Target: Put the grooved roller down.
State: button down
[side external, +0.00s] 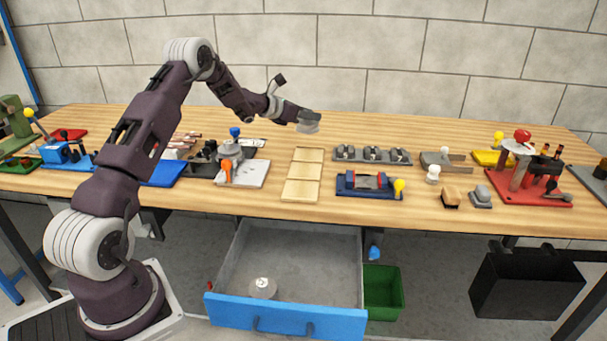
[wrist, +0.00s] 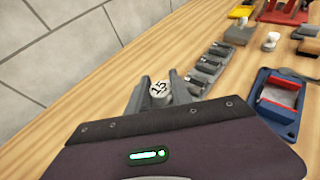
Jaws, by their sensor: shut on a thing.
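My gripper (side external: 309,124) is raised above the back middle of the table in the side view. In the wrist view its two grey fingers are closed around the grooved roller (wrist: 160,88), a small piece with a pale round end marked 15. The roller is hard to make out in the side view. A grey rack (side external: 372,155) holding dark roller-like pieces lies on the table to the right of my gripper. It also shows in the wrist view (wrist: 207,68), just right of the fingers and apart from them.
Three pale wooden squares (side external: 304,172) lie left of the rack. A blue fixture (side external: 368,186) with a yellow knob stands in front of it. A blue-fronted drawer (side external: 286,318) hangs open below, with a round piece inside. Bare tabletop lies behind the rack, before the block wall.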

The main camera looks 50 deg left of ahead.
notch_tip(320, 180, up, 11)
jog(key=s+d+m+g+h, duration=0.1)
jog(key=s+d+m+h, duration=0.2)
jog(key=s+d, duration=0.6)
jog(key=s+d+m+g+h, duration=0.1)
jog(key=s+d+m+h, duration=0.3)
jog(key=d, duration=0.8)
jog(key=s+d+m+g+h, duration=0.1)
jog(key=s+d+m+h, duration=0.15)
jog(key=s+d, duration=0.7)
jog(key=shift+n, duration=0.35)
jog(key=f, duration=1.3)
jog(key=d+f, duration=0.1)
jog(key=f, duration=1.2)
jog(key=w+f, duration=0.1)
jog(key=f, duration=1.2)
jog(key=shift+d, duration=0.25)
jog(key=shift+f, duration=0.15)
jog(key=c, duration=1.1)
grip_release()
jog(key=shift+c, duration=0.2)
